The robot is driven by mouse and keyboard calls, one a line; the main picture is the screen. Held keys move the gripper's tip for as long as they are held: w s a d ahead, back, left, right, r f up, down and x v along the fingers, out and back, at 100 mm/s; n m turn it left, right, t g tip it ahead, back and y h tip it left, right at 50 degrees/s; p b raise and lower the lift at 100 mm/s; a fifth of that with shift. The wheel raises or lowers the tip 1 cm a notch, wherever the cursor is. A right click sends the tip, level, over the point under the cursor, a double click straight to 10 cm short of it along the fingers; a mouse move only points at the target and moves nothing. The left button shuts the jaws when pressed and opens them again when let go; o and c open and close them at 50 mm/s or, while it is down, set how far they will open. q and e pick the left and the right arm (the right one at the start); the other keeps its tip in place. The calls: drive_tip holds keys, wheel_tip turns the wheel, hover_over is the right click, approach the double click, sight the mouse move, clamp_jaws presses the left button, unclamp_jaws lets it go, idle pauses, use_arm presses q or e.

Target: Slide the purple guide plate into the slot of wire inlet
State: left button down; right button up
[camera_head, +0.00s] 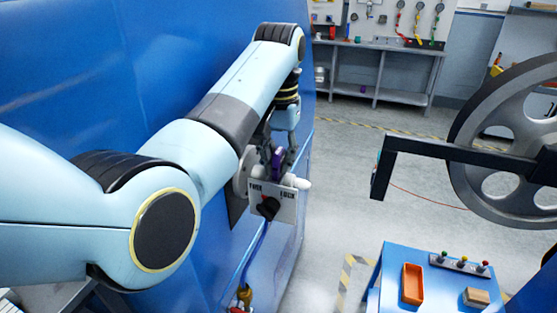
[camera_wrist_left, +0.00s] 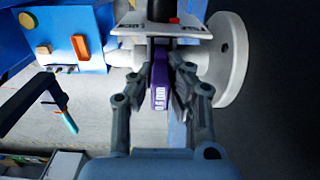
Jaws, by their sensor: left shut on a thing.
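My left gripper (camera_head: 279,158) is shut on the purple guide plate (camera_head: 278,164) in the head view, close to the blue machine wall. In the left wrist view, the purple guide plate (camera_wrist_left: 160,82) with pale markings stands between the fingers of my left gripper (camera_wrist_left: 163,72). Its far end reaches the white fitting that looks like the wire inlet (camera_wrist_left: 224,60). That wire inlet (camera_head: 240,180) also shows in the head view, with a round flange and a white stub. The fingers hide the slot, so I cannot tell whether the plate is in it. My right gripper is out of view.
A labelled white panel (camera_head: 286,205) with a dark knob sits just in front of the plate. A blue stand (camera_head: 384,285) with an orange tray (camera_head: 412,284) is at lower right. A black bracket (camera_head: 425,147) and a large grey wheel (camera_head: 480,195) are at right.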

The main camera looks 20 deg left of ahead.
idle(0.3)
use_arm(q)
drive_tip(key=c, duration=1.3)
unclamp_jaws()
drive_tip(key=shift+o, duration=0.2)
drive_tip(key=shift+s, duration=0.1)
